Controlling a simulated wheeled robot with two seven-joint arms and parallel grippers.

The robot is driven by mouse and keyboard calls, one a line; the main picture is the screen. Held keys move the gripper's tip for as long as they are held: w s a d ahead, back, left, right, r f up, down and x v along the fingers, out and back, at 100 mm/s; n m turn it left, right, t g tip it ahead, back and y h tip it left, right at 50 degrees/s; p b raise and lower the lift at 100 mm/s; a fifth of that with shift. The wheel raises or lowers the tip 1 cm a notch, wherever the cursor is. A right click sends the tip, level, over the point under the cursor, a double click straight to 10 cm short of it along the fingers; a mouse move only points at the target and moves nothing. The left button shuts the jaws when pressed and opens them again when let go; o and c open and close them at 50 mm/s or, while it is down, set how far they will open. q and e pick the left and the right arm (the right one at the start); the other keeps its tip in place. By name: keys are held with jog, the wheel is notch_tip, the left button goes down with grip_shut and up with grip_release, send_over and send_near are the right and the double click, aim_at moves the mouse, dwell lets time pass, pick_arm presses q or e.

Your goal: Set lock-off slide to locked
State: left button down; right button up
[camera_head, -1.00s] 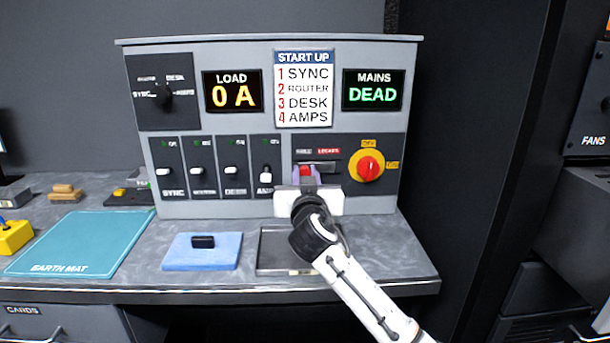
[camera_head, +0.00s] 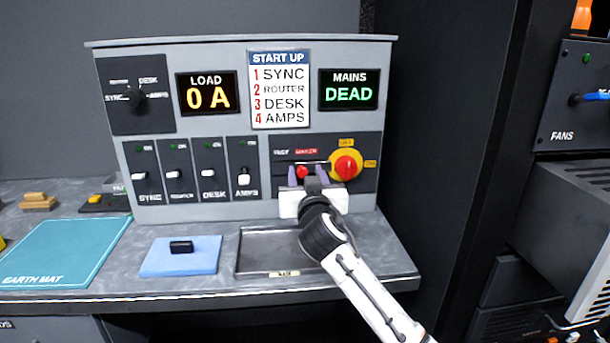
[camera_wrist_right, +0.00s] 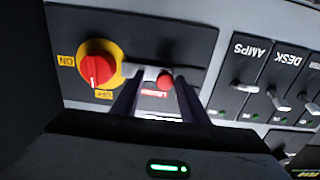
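The lock-off slide's red knob (camera_head: 302,172) sits in its slot on the grey panel, below the red LOCKED label (camera_head: 306,151) and right of the FREE label. My right gripper (camera_head: 309,174) is open at the slide, one finger on each side of the knob. In the right wrist view the knob (camera_wrist_right: 166,80) lies between the spread fingers (camera_wrist_right: 156,92), nearer the right one, and a light bar runs from it toward the rotary switch. I cannot tell whether a finger touches it. My left gripper is not in view.
A red and yellow rotary switch (camera_head: 346,166) stands just right of the slide, close to my right finger. Several breaker levers are to the left, AMPS (camera_head: 243,179) nearest. A shallow tray (camera_head: 258,268) and a blue pad (camera_head: 206,258) lie on the desk below.

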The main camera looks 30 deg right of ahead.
jog(key=shift+a, duration=0.1)
jog(key=shift+s+a, duration=0.15)
jog(key=shift+s, duration=0.1)
jog(key=v, duration=0.9)
jog(key=shift+s+b, duration=0.3)
jog(key=shift+s, duration=0.05)
jog(key=shift+a, duration=0.1)
